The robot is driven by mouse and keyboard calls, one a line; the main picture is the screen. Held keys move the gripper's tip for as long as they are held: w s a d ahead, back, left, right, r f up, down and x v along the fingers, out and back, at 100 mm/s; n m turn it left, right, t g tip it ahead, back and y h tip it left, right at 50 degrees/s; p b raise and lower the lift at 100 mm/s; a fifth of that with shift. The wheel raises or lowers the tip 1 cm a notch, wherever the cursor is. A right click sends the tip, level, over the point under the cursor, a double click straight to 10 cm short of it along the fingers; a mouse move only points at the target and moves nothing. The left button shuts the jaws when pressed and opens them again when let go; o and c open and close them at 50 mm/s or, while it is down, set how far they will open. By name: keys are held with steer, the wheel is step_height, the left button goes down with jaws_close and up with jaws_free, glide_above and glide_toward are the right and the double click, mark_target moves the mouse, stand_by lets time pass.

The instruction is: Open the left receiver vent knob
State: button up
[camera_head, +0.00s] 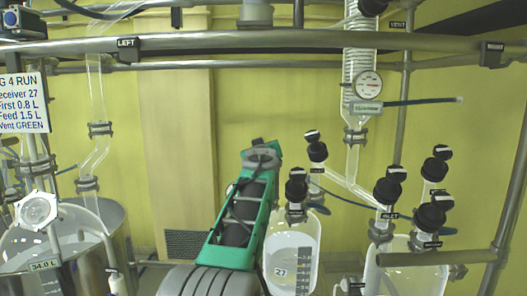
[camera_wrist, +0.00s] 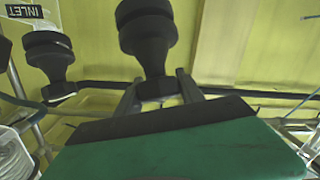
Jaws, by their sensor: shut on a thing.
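My gripper (camera_wrist: 158,92) is shut on the narrow lower part of a black knob (camera_wrist: 148,38) in the wrist view, with one finger on each side. A second black knob (camera_wrist: 50,60) stands to its left, near an INLET label (camera_wrist: 24,11) that reads upside down. In the head view, the left receiver (camera_head: 280,242) is a clear vessel marked 27. Black-topped knobs (camera_head: 297,188) and (camera_head: 316,152) stand at its top, just right of my green arm link. My fingertips are hidden there, and I cannot tell from that view which knob is held.
A right receiver (camera_head: 405,275) with several black knobs stands close by. A glass column with a round gauge (camera_head: 368,84) hangs above. A metal rail (camera_head: 220,40) crosses the top, and a glass reactor (camera_head: 85,245) stands at left. Blue tubing runs close behind the knobs.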

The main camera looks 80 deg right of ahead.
steer(key=n+t+y+p, duration=0.1)
steer(key=n, duration=0.1)
steer(key=n+t+y+p, duration=0.1)
steer(key=n+t+p, duration=0.1)
steer(key=shift+w+r+n+y, duration=0.1)
steer(key=shift+n+y, duration=0.2)
steer(key=shift+w+a+f+n+t+y+p, duration=0.15)
steer(key=shift+n+t+y+p, duration=0.25)
steer(key=shift+n+t+y, duration=0.25)
steer(key=shift+w+a+f+n+t+y+p, duration=0.15)
steer(key=shift+n+t+y+p, duration=0.3)
steer(key=shift+n, duration=0.3)
steer(key=shift+w+a+f+n+t+y, duration=0.1)
steer(key=shift+n+t+y, duration=0.2)
steer(key=shift+n+y, duration=0.3)
steer(key=o, duration=1.4)
steer(key=b+v, duration=0.1)
steer(key=v, duration=0.6)
steer(key=shift+s+a+b, duration=0.25)
steer(key=shift+b, duration=0.1)
